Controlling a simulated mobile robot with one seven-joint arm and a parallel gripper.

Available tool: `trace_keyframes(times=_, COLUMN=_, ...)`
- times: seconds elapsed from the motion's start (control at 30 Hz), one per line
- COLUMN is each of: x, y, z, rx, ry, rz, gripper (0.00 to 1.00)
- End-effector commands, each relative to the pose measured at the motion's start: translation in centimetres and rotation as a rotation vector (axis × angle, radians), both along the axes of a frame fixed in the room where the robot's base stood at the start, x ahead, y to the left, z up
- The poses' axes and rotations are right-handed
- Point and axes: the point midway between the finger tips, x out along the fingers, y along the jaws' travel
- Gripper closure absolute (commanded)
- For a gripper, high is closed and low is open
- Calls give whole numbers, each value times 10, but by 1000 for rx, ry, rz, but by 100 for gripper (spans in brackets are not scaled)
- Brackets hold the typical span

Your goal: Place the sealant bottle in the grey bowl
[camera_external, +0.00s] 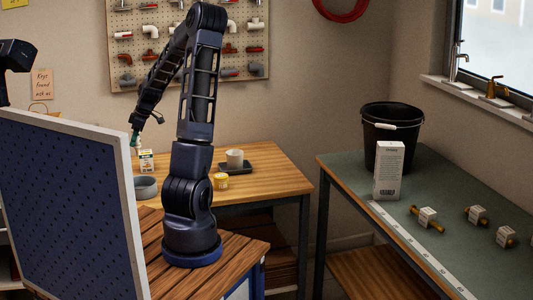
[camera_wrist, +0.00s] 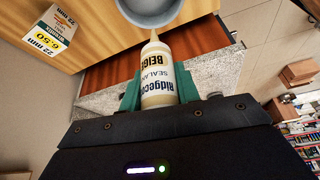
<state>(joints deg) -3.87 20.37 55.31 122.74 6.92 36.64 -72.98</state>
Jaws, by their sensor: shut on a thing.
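Sealant Beige" label and a pale nozzle. In the wrist view my gripper (camera_wrist: 158,88) is shut on it, with a green finger on each side. The grey bowl (camera_wrist: 150,8) shows at the top edge of the wrist view, beyond the nozzle and partly cut off. In the external view the bowl (camera_external: 145,187) stands on the wooden table, partly behind the pegboard panel. My gripper (camera_external: 135,139) is above the table there, and the bottle is hard to make out.
The blue pegboard panel (camera_external: 75,200) stands at the left.

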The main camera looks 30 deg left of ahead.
Motion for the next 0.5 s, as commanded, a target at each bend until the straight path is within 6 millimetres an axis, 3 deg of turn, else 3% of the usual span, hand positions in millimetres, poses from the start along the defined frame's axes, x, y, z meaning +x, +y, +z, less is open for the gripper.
trace_keyframes(times=0.3, x=-2, y=0, z=-71, rx=-3, ry=4, rz=2, gripper=93)
trace_keyframes(times=0.5, x=-1, y=0, z=-105, rx=-1, ry=2, rz=0, gripper=93)
